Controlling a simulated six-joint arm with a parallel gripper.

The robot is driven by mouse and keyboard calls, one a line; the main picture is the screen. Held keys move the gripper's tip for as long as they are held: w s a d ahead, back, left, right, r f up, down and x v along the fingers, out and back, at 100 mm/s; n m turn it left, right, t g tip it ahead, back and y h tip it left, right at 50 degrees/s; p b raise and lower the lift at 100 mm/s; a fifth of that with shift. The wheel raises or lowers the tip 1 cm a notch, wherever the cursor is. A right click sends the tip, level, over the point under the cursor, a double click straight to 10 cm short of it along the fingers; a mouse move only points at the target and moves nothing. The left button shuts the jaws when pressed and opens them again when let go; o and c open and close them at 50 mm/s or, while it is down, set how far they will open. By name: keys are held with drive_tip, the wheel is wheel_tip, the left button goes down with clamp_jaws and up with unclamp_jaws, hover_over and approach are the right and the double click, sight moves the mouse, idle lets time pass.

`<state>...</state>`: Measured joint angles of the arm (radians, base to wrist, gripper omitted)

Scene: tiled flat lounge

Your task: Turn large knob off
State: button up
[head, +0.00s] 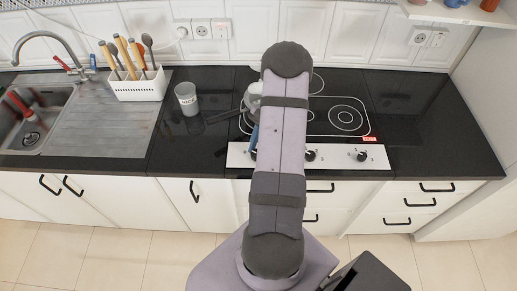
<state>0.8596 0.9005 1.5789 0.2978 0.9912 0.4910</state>
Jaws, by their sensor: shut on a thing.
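The white control panel (338,158) runs along the front of the black stove. It carries a dark middle knob (310,155) and a smaller-looking right knob (362,156). A left knob (253,155) shows only in part beside my arm. My gripper (254,138) is mostly hidden behind my arm; a bluish part of it shows at the left knob and is shut there. The knob's pointer direction is too small to read.
A pan with a dark handle (224,117) seems to sit on the stove's left side, partly hidden. A grey cup (186,99), a white utensil holder (137,86) and a sink (36,119) are to the left. A red label (370,139) shows near the right knob. The right counter is clear.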

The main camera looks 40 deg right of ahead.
drive_tip(key=o, duration=1)
drive_tip(key=shift+o, duration=0.2)
drive_tip(key=b+v, duration=0.2)
drive_tip(key=v, duration=0.5)
drive_tip(key=shift+r+b, duration=0.25)
drive_tip(key=shift+b, duration=0.15)
